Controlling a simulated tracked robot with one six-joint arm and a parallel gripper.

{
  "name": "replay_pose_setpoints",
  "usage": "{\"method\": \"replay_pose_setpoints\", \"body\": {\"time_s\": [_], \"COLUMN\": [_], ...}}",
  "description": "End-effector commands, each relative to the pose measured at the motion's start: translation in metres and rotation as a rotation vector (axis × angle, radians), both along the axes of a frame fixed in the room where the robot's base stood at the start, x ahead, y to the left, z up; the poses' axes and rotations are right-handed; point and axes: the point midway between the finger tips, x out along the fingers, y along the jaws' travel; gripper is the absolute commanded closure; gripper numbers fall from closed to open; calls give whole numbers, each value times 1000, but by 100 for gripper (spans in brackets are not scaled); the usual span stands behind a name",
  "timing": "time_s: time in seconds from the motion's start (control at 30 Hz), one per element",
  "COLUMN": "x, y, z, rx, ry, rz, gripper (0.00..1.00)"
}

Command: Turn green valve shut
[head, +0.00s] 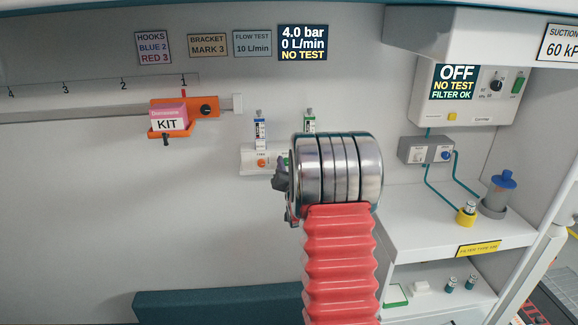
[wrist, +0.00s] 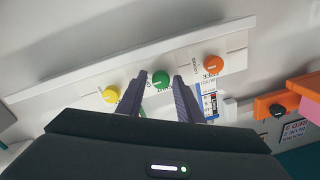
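The green valve (wrist: 161,80) is a small round knob on a white wall panel (wrist: 130,83), seen between my fingertips in the wrist view. My gripper (wrist: 160,77) is open, with one dark finger on each side of the knob. I cannot tell whether the fingers touch it or how far off they are. In the head view my arm hides most of the green valve, with a sliver of green (head: 286,160) showing. My gripper (head: 281,178) is mostly hidden there behind my wrist.
An orange knob (wrist: 213,62) and a yellow knob (wrist: 110,95) flank the green one. A display (head: 303,43) reads 4.0 bar, 0 L/min, NO TEST. An orange holder with a pink KIT box (head: 169,117) hangs on the rail at left. A shelf (head: 420,215) stands at right.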

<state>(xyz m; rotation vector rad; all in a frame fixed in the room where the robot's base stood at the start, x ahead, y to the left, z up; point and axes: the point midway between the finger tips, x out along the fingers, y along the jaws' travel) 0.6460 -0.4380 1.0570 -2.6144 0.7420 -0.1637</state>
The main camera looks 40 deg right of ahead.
Motion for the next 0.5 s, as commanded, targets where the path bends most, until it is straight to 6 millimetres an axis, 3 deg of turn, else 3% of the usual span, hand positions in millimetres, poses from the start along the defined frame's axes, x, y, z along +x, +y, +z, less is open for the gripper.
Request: {"method": "replay_pose_setpoints", "body": {"time_s": [0.5], "x": [-1], "y": [-6], "z": [-1], "rx": [0], "ry": [1], "rz": [-2], "gripper": [100]}}
